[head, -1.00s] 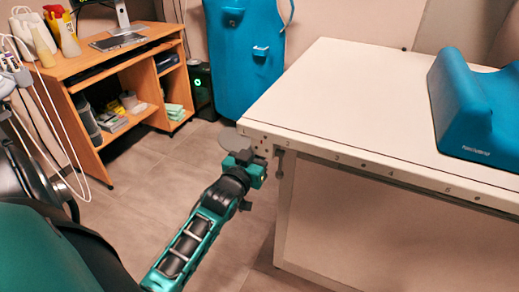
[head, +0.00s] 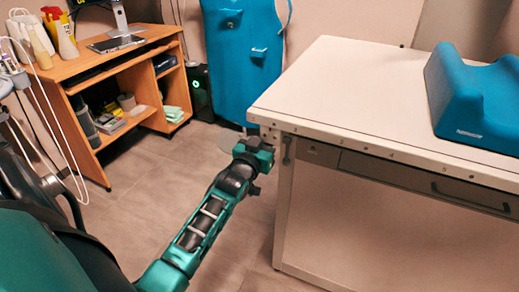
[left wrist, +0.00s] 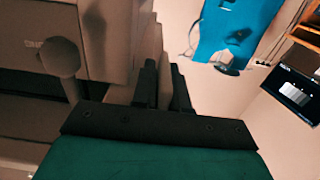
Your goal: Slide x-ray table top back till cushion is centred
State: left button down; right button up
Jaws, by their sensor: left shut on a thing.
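The x-ray table top (head: 345,95) is a pale slab with a dotted front edge, over a white table base (head: 340,225). A blue cushion (head: 475,98) with a hollowed top rests towards its right side, cut off by the frame. My left gripper (head: 265,150) is at the near left corner of the top, shut on its edge; the exact contact is small and dark. In the left wrist view, its dark fingers (left wrist: 164,88) are close together and the held part is hard to make out. My right gripper is not in view.
A drawer (head: 420,183) with a dark handle shows under the top. A wooden desk (head: 100,72) with shelves stands at the left. A blue apron (head: 245,65) hangs behind the table's left end. The floor (head: 150,200) between desk and table is clear.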

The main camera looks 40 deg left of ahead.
pick_arm(q)
jog(key=x, duration=0.2)
jog(key=shift+w+r, duration=0.1)
jog(key=shift+w, duration=0.25)
jog(key=c, duration=1.3)
grip_release()
jog(key=shift+w, duration=0.15)
jog(key=shift+o, duration=0.3)
jog(key=p+v, duration=0.2)
jog(key=v, duration=1.1)
jog(key=shift+p, duration=0.35)
jog(key=shift+a, duration=0.15)
